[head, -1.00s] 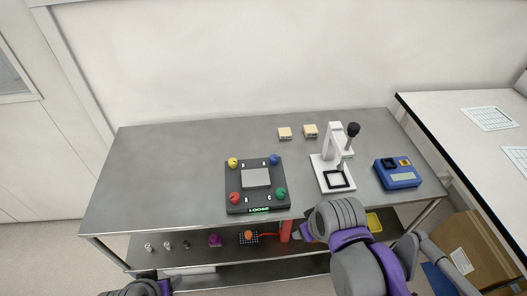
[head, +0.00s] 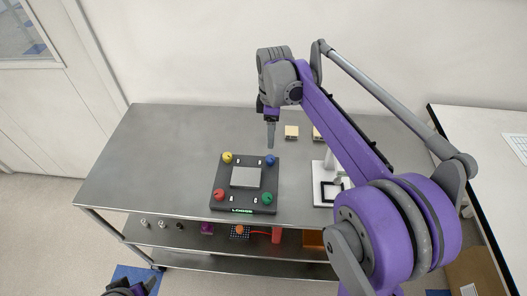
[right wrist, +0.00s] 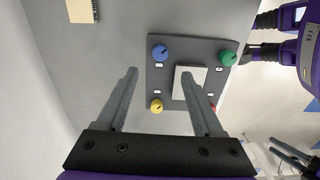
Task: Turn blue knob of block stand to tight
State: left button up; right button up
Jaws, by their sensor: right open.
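The dark block stand (head: 232,191) lies on the steel table with a pale plate in its middle. Its blue knob (head: 270,160) is at the back right corner, with yellow, red and green knobs at the others. Its front display (head: 242,211) is lit green; it is too small to read clearly now. My right gripper (head: 271,146) points down above the blue knob, apart from it. In the right wrist view its fingers (right wrist: 161,72) are spread and empty, and the blue knob (right wrist: 160,53) shows just beyond the tips. My left gripper (head: 135,289) is partly cut off at the bottom edge.
A white stand (head: 326,192) stands right of the block stand, partly behind my right arm. Small beige blocks (head: 291,132) lie behind it. The left part of the table (head: 150,165) is clear. Small items lie on the lower shelf (head: 190,245).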

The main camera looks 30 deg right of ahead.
aim_at(270, 158)
notch_tip(270, 158, down, 11)
jog(key=shift+a+r+b, duration=0.1)
jog(key=shift+r+b, duration=0.05)
jog(key=shift+b, duration=0.15)
grip_shut()
dwell(0.5)
